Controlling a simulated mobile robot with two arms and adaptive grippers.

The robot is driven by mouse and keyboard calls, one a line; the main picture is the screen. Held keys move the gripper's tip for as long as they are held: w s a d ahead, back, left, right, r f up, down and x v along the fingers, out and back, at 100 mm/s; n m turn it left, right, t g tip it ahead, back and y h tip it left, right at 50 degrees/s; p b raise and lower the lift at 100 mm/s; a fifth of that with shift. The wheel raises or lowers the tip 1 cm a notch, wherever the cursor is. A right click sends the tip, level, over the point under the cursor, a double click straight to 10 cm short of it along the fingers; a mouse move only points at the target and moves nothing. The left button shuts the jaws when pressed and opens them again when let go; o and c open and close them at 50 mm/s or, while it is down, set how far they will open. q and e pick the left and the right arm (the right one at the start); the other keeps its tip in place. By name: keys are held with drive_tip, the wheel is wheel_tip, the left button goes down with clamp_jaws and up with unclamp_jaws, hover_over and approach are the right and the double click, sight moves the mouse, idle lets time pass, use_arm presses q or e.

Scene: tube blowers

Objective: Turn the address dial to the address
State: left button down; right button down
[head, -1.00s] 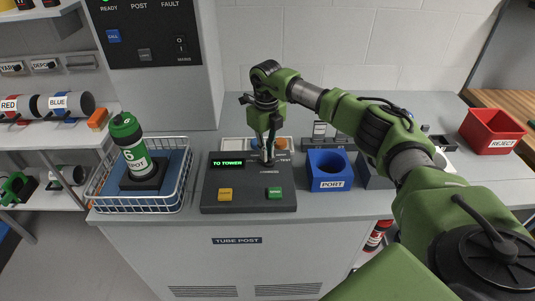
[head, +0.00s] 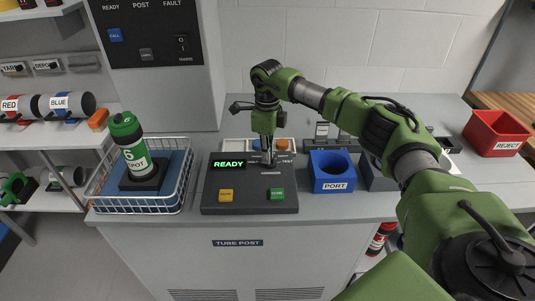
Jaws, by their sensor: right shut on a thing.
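The dark control panel (head: 209,197) stands on the counter of the tube post. Its display (head: 229,164) reads READY in green. My right gripper (head: 268,157) points down at the panel's upper right, where the address dial is. It is shut on the dial, which the fingers mostly hide, so I cannot read its pointer. A yellow button (head: 226,195) and a green button (head: 276,194) sit on the panel's front part. My left gripper is not in view.
A wire basket (head: 137,204) with an upright green and white carrier (head: 133,145) stands left of the panel. The blue PORT block (head: 333,172) stands close on the right. A red REJECT bin (head: 496,133) is at the far right. My right arm spans above the counter.

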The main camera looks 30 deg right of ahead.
drive_tip(key=shift+r, duration=0.1)
drive_tip(key=c, duration=2.1)
unclamp_jaws()
drive_tip(key=shift+c, duration=0.2)
drive_tip(key=shift+r, duration=0.1)
wheel_tip(320, 180, up, 12)
drive_tip(key=shift+f, duration=0.25)
